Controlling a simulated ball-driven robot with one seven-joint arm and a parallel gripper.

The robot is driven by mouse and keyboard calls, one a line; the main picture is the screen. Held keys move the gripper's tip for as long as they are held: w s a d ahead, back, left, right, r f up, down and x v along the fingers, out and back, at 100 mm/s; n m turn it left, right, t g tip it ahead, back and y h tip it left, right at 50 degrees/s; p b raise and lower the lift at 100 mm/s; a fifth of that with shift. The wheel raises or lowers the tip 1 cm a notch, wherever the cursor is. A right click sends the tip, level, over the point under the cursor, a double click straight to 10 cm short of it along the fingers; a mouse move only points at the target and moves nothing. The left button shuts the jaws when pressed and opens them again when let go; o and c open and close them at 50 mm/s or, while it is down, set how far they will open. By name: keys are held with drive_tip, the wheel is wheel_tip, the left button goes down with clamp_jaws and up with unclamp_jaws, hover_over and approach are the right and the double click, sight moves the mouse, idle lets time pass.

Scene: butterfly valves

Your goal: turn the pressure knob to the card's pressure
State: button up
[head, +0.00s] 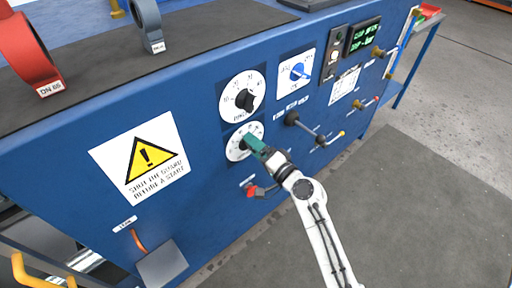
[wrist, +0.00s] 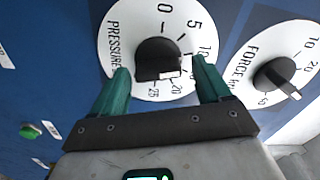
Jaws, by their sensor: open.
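The black pressure knob (wrist: 158,58) sits on a round white dial (wrist: 122,42) marked PRESSURE in the wrist view. Its white mark lies at the lower right of the knob, close to the number 20. My gripper (wrist: 161,70) is open, with one green finger on each side of the knob and a visible gap on both sides. In the head view my gripper (head: 252,143) is at the lower dial (head: 234,148) and hides most of its knob. A white card (head: 345,84) is on the panel at right; its print is too small to read.
The force dial (head: 228,101) with its black knob is just above; it shows right of my gripper in the wrist view (wrist: 277,75). A blue-handled selector (head: 299,72), a black lever (head: 293,119) and a red knob (head: 252,191) are nearby. Open floor lies at right.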

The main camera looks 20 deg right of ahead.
drive_tip(key=b+v, duration=0.1)
drive_tip(key=v, duration=0.9)
drive_tip(key=shift+s, duration=0.4)
drive_tip(key=shift+d, duration=0.1)
